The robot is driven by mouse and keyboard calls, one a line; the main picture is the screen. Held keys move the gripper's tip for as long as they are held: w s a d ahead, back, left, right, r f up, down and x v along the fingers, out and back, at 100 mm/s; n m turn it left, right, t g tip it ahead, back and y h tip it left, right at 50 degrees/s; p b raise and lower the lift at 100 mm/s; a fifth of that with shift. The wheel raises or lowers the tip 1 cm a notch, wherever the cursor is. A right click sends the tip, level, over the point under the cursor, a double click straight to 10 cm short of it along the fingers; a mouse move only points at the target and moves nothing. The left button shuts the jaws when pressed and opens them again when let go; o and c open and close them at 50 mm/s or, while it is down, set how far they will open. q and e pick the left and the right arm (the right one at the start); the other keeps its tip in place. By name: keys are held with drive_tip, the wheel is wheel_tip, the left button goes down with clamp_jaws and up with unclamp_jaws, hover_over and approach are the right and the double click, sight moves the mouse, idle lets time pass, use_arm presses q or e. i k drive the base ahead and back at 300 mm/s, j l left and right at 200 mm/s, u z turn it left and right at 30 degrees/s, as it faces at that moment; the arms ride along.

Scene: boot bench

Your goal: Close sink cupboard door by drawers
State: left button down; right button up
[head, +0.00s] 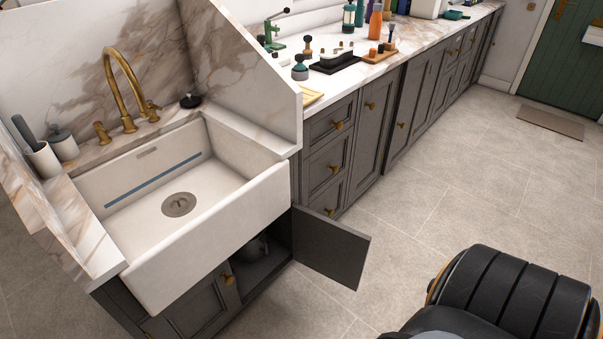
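The sink cupboard door by the drawers (332,247) is a dark grey panel below the right end of the white sink (215,240). It stands open, swung out over the floor, with its hinge side next to the stack of drawers (327,167). The dark cupboard opening (262,262) shows to its left, with a rounded pale object inside, partly hidden. The other sink cupboard door (195,308), with a brass knob (228,279), looks shut. Neither of my grippers is in view.
Tiled floor (430,210) is clear in front of the drawers and to the right of the open door. A marble worktop (345,85) carries bottles, brushes and a black tray. A brown mat (550,123) lies by a green door (565,60) at the far right.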

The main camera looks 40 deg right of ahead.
sight(338, 251)
drive_tip(key=l+u, duration=0.25)
drive_tip(key=l, duration=0.2)
drive_tip(key=l+u, duration=0.25)
drive_tip(key=l, duration=0.2)
drive_tip(key=k+l+u, duration=0.1)
drive_tip(key=l+u, duration=0.15)
drive_tip(key=l, duration=0.15)
drive_tip(key=k+l+u, duration=0.25)
drive_tip(key=l, duration=0.15)
drive_tip(key=k+l, duration=0.1)
drive_tip(key=l, duration=0.3)
drive_tip(key=k+l, duration=0.15)
drive_tip(key=l, duration=0.25)
drive_tip(key=k+l+u, duration=0.1)
drive_tip(key=l, duration=0.3)
drive_tip(key=k+l, duration=0.1)
drive_tip(key=l, duration=0.3)
drive_tip(key=k+l, duration=0.15)
drive_tip(key=l, duration=0.25)
drive_tip(key=k+l+u, duration=0.1)
drive_tip(key=l, duration=0.3)
drive_tip(key=k+l, duration=0.15)
drive_tip(key=l, duration=0.25)
